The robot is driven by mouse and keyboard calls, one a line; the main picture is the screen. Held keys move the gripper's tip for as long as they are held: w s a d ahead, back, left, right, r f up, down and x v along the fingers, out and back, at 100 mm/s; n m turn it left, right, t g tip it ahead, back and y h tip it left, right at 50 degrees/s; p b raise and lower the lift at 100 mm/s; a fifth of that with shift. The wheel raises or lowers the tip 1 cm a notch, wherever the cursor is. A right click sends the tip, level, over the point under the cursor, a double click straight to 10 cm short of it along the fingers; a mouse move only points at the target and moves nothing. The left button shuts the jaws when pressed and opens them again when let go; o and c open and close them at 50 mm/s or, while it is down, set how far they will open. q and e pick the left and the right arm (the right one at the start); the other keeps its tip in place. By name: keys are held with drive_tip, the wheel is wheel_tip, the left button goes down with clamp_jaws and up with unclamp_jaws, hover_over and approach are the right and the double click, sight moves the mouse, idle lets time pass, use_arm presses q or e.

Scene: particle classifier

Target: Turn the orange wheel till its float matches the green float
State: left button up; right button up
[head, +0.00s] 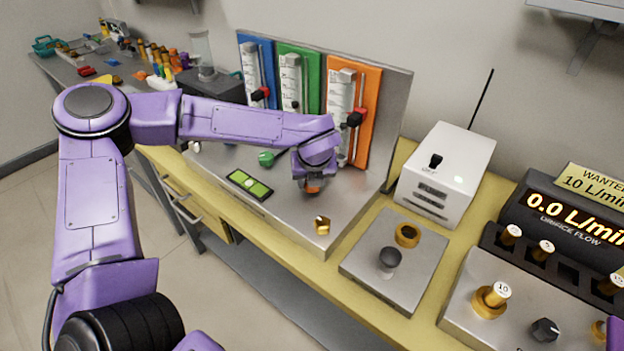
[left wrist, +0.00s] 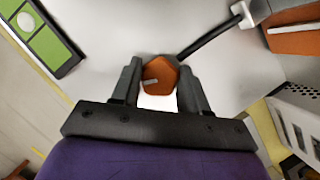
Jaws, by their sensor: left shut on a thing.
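The orange wheel (left wrist: 160,74) sits between the fingers of my left gripper (left wrist: 160,88) in the left wrist view. In the head view my left gripper (head: 313,182) points down at the panel's base, shut on the wheel, which is mostly hidden. My right gripper is not in view.
A blue panel (head: 262,50) stands left of the green one. A brass knob (head: 322,225) is in front. A white box (head: 445,175) with an antenna stands to the right.

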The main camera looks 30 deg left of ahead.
use_arm(q)
drive_tip(key=o, duration=1)
drive_tip(key=shift+o, duration=0.2)
drive_tip(key=v, duration=1)
drive_tip(key=shift+r+b, duration=0.25)
drive_tip(key=shift+b, duration=0.15)
drive_tip(key=shift+d, duration=0.1)
